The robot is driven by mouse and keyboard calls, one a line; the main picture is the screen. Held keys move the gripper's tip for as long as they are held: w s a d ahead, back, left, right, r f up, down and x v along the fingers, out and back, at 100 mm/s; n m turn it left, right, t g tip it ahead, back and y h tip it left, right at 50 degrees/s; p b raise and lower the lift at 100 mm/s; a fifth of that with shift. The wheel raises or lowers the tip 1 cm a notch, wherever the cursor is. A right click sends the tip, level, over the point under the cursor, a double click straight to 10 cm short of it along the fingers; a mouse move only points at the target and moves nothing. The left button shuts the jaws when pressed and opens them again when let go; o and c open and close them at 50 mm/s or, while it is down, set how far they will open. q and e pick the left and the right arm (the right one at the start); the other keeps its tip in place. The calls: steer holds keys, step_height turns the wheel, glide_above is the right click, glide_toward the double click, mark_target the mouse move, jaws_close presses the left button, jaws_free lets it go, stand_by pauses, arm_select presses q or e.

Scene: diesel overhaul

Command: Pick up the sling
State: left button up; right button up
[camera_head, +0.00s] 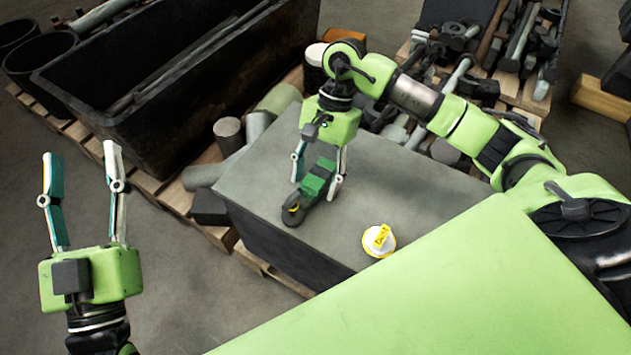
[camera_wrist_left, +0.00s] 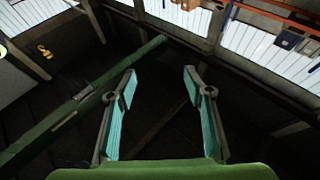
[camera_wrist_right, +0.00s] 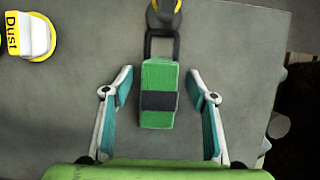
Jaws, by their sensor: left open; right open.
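The sling (camera_head: 318,178) is a folded green bundle with a dark band, lying on top of a grey block (camera_head: 265,165). In the right wrist view the sling (camera_wrist_right: 158,82) lies between the fingers, with a black loop and a yellow-and-black end beyond it. My right gripper (camera_head: 315,187) is open above the block, one finger on each side of the sling. In the right wrist view gaps show between the sling and both fingers (camera_wrist_right: 160,72). My left gripper (camera_head: 82,150) is open and empty, over the floor at the left, well apart from the sling.
A white-and-yellow item (camera_head: 379,241) stands on the block near its front edge; it reads "Dust" in the right wrist view (camera_wrist_right: 30,37). A large black bin (camera_head: 150,105) stands behind. Tools and metal parts (camera_head: 520,40) lie on pallets at the back right.

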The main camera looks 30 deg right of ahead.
mark_target(313, 184)
steer(key=c, duration=1.4)
steer(key=shift+c, duration=0.2)
arm_select(q)
steer(key=shift+w, duration=0.1)
arm_select(e)
steer(key=shift+r, duration=0.15)
steer(key=shift+r, duration=0.15)
steer(key=r+p, duration=0.1)
steer(key=r, duration=0.2)
steer(key=shift+s+r, duration=0.2)
arm_select(q)
step_height(313, 184, down, 14)
steer(key=a+g+y+p, duration=0.2)
steer(key=g+y, duration=0.1)
steer(key=g, duration=0.5)
steer(key=s+a+f+g+y+p, duration=0.1)
steer(key=s+a+f+g+p, duration=0.1)
steer(key=s+f+g, duration=0.3)
step_height(313, 184, down, 5)
steer(key=shift+s+a+r+n, duration=0.2)
steer(key=shift+s+a+n, duration=0.25)
steer(key=shift+s, duration=0.75)
arm_select(e)
steer(key=s+d+r, duration=0.1)
steer(key=s+r, duration=1)
steer(key=s, duration=0.2)
steer(key=shift+s, duration=0.25)
